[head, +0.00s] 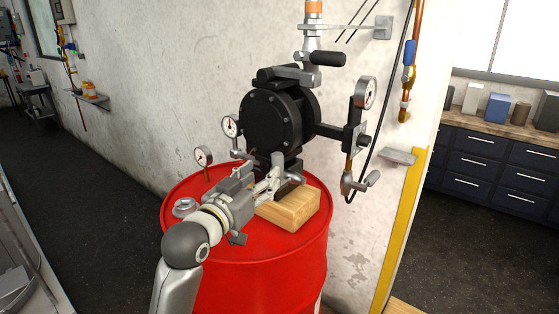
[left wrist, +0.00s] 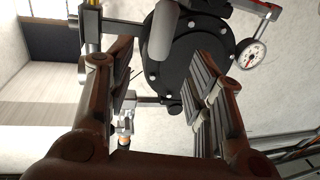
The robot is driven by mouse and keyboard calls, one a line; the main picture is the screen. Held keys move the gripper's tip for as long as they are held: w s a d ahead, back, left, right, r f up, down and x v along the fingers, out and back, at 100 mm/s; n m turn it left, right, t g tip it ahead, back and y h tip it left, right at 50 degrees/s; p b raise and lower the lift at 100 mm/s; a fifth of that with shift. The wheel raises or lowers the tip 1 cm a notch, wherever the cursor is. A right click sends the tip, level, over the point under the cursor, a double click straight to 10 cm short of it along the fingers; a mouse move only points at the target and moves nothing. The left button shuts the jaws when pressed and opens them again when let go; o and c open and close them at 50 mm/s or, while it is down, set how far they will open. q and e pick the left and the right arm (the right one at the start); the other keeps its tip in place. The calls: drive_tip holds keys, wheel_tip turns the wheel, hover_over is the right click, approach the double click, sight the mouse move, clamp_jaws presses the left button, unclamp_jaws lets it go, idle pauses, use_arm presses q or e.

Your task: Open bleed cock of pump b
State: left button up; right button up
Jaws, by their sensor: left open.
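The black round pump (head: 275,122) stands above the red drum (head: 270,262), close to the wall; its label cannot be read. In the left wrist view the pump (left wrist: 190,50) shows beyond my fingers. A gauge (head: 230,126) with small metal fittings (head: 240,154) sits at the pump's left. A side pipe with a lever-like fitting (head: 368,181) hangs at its right. I cannot tell for sure which fitting is the bleed cock. My left gripper (head: 272,183) is open, over the drum top in front of the pump's lower part. Its fingers (left wrist: 163,70) show nothing held. My right gripper is out of view.
A wooden block (head: 290,208) lies on the drum top beside my gripper. A second gauge (head: 203,157) stands at the drum's left rear, another gauge (head: 367,92) on the right pipe. A black-handled lever (head: 327,59) is above the pump. Drawers (head: 485,165) stand far right.

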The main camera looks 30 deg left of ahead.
sight(275, 164)
use_arm(q)
drive_tip(key=w, duration=0.2)
drive_tip(key=w+p, duration=0.1)
drive_tip(key=w, duration=0.2)
drive_tip(key=w+a+p, duration=0.1)
drive_tip(key=w, duration=0.1)
drive_tip(key=shift+w, duration=0.4)
drive_tip(key=shift+w+f, duration=0.1)
drive_tip(key=shift+w, duration=0.6)
clamp_jaws()
